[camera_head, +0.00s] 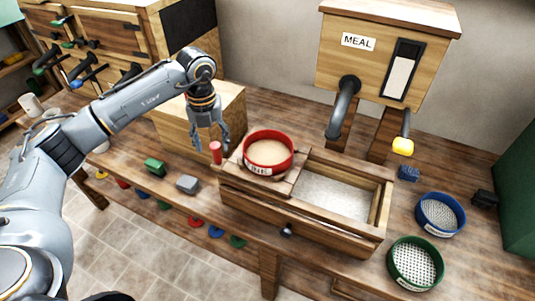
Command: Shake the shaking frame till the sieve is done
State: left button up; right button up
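The wooden shaking frame (300,184) sits on the bench in the middle of the view. A red-rimmed sieve (268,152) rests on its left part and holds tan meal; its label is partly readable as "INE". A pale layer lies in the open box section on the right. A red upright handle (215,152) stands at the frame's left end. My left gripper (210,148) points down at this handle, fingers apart. The handle's top is at the fingertips; I cannot tell whether they touch. My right gripper is not in view.
A blue sieve (440,213) and a green sieve (415,262) lie at the right. The meal bin (385,55) with its grey spout stands behind. A green block (155,166) and a grey block (187,184) lie left of the frame. A wooden box (170,128) stands behind my gripper.

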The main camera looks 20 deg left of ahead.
pick_arm(q)
jog(key=shift+d, duration=0.1)
jog(key=shift+d+r, duration=0.1)
jog(key=shift+r+p, duration=0.55)
jog(key=shift+r, duration=0.05)
notch_tip(320, 180, up, 8)
jog(key=p, duration=0.5)
jog(key=shift+f, duration=0.15)
